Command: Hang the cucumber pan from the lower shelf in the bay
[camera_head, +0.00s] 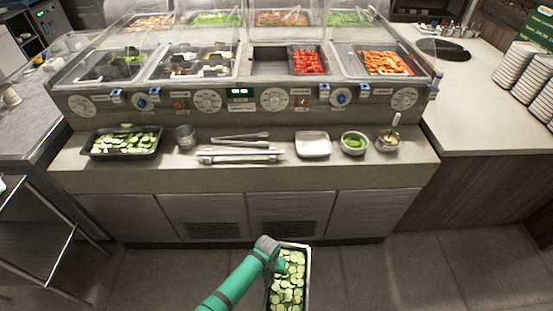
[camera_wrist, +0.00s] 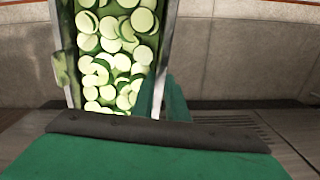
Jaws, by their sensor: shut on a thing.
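The cucumber pan (camera_head: 308,268) is a long, narrow metal pan filled with cucumber slices. My gripper (camera_head: 279,263) is shut on it and holds it in front of the counter, low in the head view. The near end of the pan is cut off by the frame edge. In the wrist view the pan (camera_wrist: 168,40) looks level, with its slices inside. The exact finger contact is partly hidden.
Clear glass guards (camera_head: 215,35) rise over the wells. The floor before the cabinets is clear.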

